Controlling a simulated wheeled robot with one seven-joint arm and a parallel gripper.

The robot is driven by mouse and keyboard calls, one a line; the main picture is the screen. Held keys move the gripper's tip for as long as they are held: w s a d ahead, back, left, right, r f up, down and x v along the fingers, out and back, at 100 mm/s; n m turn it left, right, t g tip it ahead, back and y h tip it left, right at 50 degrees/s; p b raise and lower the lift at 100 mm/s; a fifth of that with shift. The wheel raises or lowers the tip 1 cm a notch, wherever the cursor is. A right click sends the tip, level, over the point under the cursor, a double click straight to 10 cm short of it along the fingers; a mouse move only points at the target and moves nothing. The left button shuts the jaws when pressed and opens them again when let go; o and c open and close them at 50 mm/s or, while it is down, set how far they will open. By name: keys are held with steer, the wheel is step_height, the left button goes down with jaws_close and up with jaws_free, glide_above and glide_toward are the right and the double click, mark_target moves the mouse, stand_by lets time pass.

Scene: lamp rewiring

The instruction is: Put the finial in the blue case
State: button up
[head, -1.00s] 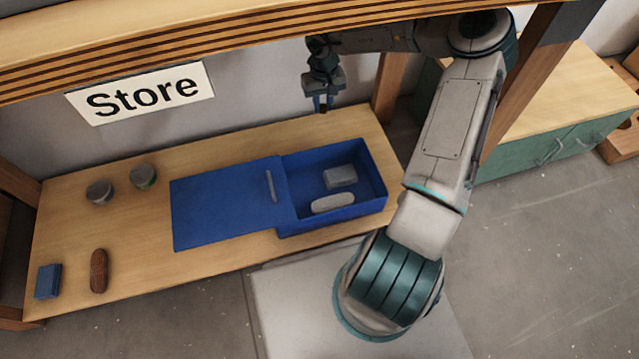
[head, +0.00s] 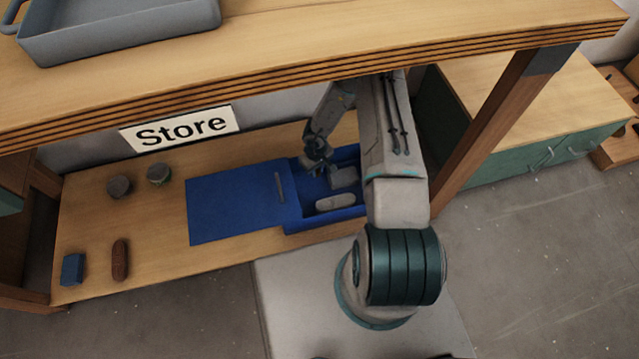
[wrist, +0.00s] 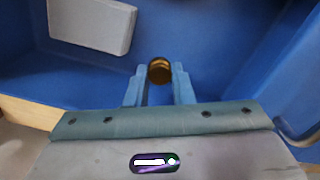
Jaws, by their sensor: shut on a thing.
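The finial (wrist: 160,70) is a small round brass-coloured piece between my fingertips in the wrist view. My gripper (wrist: 159,88) is shut on it. The blue case (head: 292,212) sits on the lower shelf with its lid slid or laid open to the left. In the head view my gripper (head: 318,170) is low over the open compartment, near its back left part. The wrist view shows the blue floor and walls of the case (wrist: 225,50) around the finial. I cannot tell whether the finial touches the floor. The head view does not show the finial clearly.
Inside the case are a grey block (head: 343,177) and a pale rounded piece (head: 335,202). Two grey round pieces (head: 119,186), a blue block (head: 73,269) and a brown oval piece (head: 120,259) lie left on the shelf. The bench top (head: 300,60) overhangs above.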

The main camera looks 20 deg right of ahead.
mark_target(317, 184)
step_height(317, 184, down, 7)
steer(key=shift+r+b, duration=0.1)
steer(key=shift+b, duration=0.95)
steer(key=shift+f, duration=0.2)
steer(key=o, duration=0.9)
steer(key=shift+r, duration=0.1)
step_height(317, 184, up, 12)
steer(key=p, duration=0.4)
steer(key=shift+r, duration=0.1)
